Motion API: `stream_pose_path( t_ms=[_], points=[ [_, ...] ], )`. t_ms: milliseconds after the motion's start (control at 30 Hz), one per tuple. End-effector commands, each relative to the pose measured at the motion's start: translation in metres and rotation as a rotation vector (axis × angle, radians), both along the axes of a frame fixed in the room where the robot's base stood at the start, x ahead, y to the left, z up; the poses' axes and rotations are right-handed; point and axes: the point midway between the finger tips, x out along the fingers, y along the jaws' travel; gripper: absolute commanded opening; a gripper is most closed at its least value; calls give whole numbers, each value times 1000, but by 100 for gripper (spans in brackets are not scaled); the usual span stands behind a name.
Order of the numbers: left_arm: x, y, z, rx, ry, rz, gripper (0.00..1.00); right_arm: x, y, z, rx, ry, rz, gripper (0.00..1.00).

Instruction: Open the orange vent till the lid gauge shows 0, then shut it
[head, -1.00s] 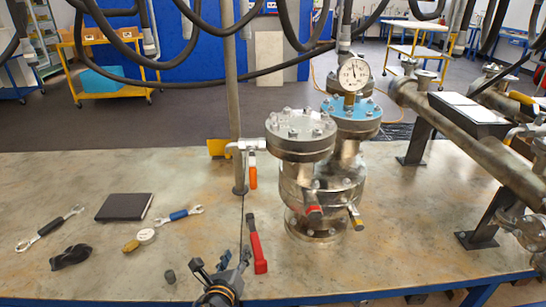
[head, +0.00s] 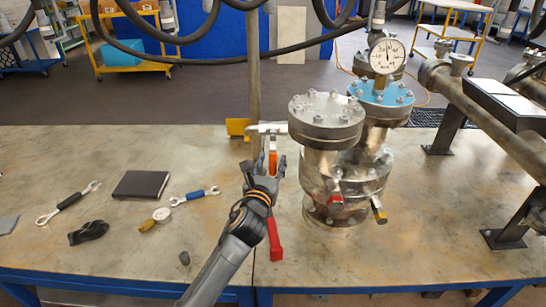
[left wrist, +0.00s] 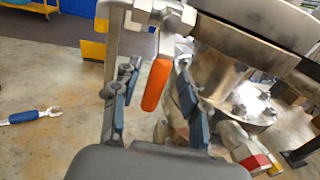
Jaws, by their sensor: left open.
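The orange vent handle (head: 273,158) hangs down from a small valve on the pipe left of the steel vessel (head: 342,185). In the left wrist view the orange handle (left wrist: 157,72) lies between the two fingers of my left gripper (left wrist: 153,108). The fingers are apart, with gaps on both sides of the handle. In the head view my left gripper (head: 263,168) partly covers the handle's lower end. The lid gauge (head: 387,56) stands on the blue lid (head: 381,93). Its needle points about straight up; the numbers are too small to read. My right gripper is not in view.
A red-handled tool (head: 274,238) lies on the bench beside my left arm. Red and yellow handles stick out low on the vessel's front. A dark notebook (head: 141,184), wrenches and small items lie on the left. A vertical pole stands behind the vent.

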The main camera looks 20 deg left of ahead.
Motion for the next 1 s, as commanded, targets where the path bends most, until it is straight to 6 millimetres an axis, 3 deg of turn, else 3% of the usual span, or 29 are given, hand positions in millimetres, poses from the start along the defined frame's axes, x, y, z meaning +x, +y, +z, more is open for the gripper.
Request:
stream_pose_path(
  t_ms=[200, 533, 767, 1000],
  points=[
    [21, 2, 0, 1, 0, 1, 44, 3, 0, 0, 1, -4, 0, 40],
    [24, 2, 0, 0, 0, 0, 44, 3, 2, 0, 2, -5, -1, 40],
    [24, 2, 0, 0, 0, 0, 0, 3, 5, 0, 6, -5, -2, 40],
    [23, 2, 0, 1, 1, 0, 0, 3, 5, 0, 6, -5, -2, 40]
  ],
)
